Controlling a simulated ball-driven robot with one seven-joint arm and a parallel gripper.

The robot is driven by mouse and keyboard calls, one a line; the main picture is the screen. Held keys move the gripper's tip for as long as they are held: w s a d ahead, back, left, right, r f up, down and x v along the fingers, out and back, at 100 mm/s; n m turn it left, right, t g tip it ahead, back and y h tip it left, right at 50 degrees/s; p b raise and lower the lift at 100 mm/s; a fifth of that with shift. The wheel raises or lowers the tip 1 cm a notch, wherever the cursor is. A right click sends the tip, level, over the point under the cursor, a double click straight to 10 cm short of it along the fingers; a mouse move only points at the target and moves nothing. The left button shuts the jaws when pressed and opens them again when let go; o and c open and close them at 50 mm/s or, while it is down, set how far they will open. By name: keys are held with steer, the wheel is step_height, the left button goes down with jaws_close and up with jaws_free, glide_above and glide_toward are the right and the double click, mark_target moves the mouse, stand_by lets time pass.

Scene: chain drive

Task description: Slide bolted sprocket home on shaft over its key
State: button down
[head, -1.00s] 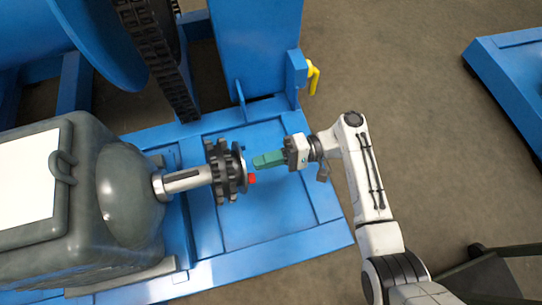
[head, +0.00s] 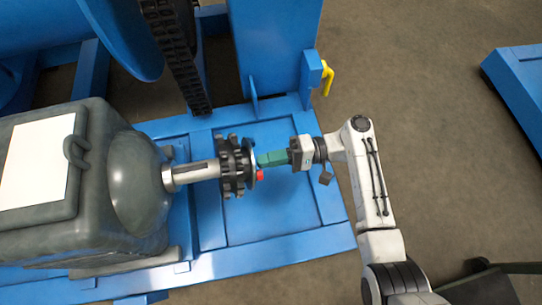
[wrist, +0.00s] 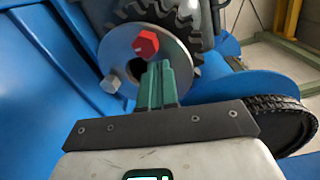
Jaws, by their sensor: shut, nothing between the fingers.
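The dark toothed sprocket (head: 233,168) sits on the outer end of the steel shaft (head: 200,171), with a bare length of shaft between it and the grey motor housing. A dark key or keyway strip shows along the top of that bare length. The sprocket's grey round flange (wrist: 118,44) faces me in the wrist view, with a red bolt head (wrist: 147,43) and a plain grey bolt head (wrist: 111,84). My gripper (head: 260,160) is shut and empty, its green fingertips (wrist: 160,68) at the flange face beside the dark bore. Contact cannot be told.
The grey motor (head: 100,190) stands on the blue base frame (head: 275,205). A blue upright (head: 275,50) and a hanging black chain (head: 180,55) rise behind the sprocket. A yellow handle (head: 328,78) sticks out from the upright.

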steer(key=shift+x, duration=0.8)
steer(key=shift+d, duration=0.1)
steer(key=p+v, duration=0.1)
steer(key=v, duration=1.2)
stand_by(0.5)
steer(key=s+a+m+t+b, duration=0.3)
steer(key=a+t, duration=0.2)
steer(key=a, duration=0.5)
steer(key=shift+s+b, duration=0.35)
steer(key=shift+r, duration=0.1)
steer(key=shift+s+a+p, duration=0.2)
steer(key=shift+a, duration=0.4)
steer(key=shift+s+a+p, duration=0.2)
steer(key=shift+a, duration=0.4)
stand_by(0.7)
